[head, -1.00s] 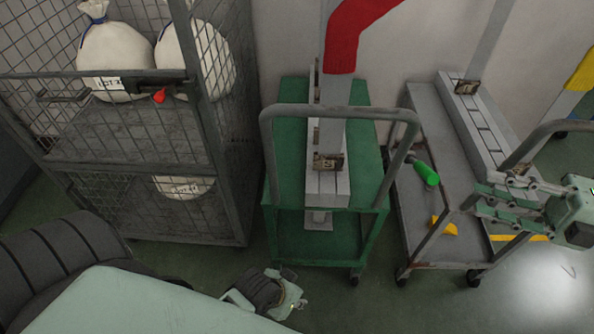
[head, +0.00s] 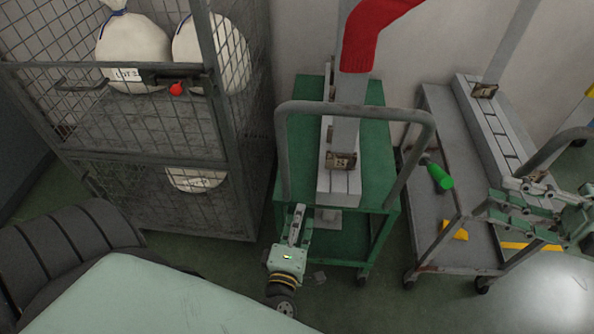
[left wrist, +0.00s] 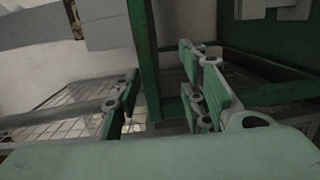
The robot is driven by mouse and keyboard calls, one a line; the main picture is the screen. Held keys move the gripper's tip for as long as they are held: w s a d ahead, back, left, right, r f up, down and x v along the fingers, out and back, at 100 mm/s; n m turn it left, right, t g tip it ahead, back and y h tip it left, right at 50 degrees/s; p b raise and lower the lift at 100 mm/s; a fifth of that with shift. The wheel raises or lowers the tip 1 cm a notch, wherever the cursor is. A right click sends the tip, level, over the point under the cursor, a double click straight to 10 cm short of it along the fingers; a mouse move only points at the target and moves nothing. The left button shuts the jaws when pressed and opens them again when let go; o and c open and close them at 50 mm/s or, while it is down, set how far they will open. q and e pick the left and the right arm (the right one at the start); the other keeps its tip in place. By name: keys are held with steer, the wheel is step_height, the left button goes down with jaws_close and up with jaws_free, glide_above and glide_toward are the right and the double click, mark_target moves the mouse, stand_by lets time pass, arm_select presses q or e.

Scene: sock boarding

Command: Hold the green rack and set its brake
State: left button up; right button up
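The green rack (head: 372,130) stands in the middle of the head view, with a grey hoop handle (head: 355,108) and a grey block column on it. A lever with a green grip (head: 439,177) sticks out at its right; I cannot tell which rack it is fixed to. My left gripper (head: 298,212) is at the rack's front left corner. In the left wrist view a green post (left wrist: 143,55) shows between its spread fingers, with gaps at both sides. My right gripper (head: 497,207) is open and empty in front of the grey rack, right of the lever. No brake can be made out for certain.
A grey rack (head: 436,130) stands close at the right, with a yellow piece (head: 453,230) low on its front. A mesh cage (head: 225,180) with white sacks (head: 133,52) is at the left. A red sleeve-like thing (head: 372,30) hangs above the green rack.

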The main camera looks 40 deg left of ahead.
mark_target(302, 189)
arm_select(q)
steer(key=shift+n+y, duration=0.3)
steer(key=shift+y, duration=0.2)
steer(key=x, duration=0.3)
steer(key=r+x, duration=0.1)
steer(key=x, duration=0.5)
steer(key=shift+s+a+r, duration=0.15)
steer(key=shift+a+r, duration=0.05)
steer(key=shift+a, duration=0.2)
steer(key=shift+c, duration=0.4)
jaws_close()
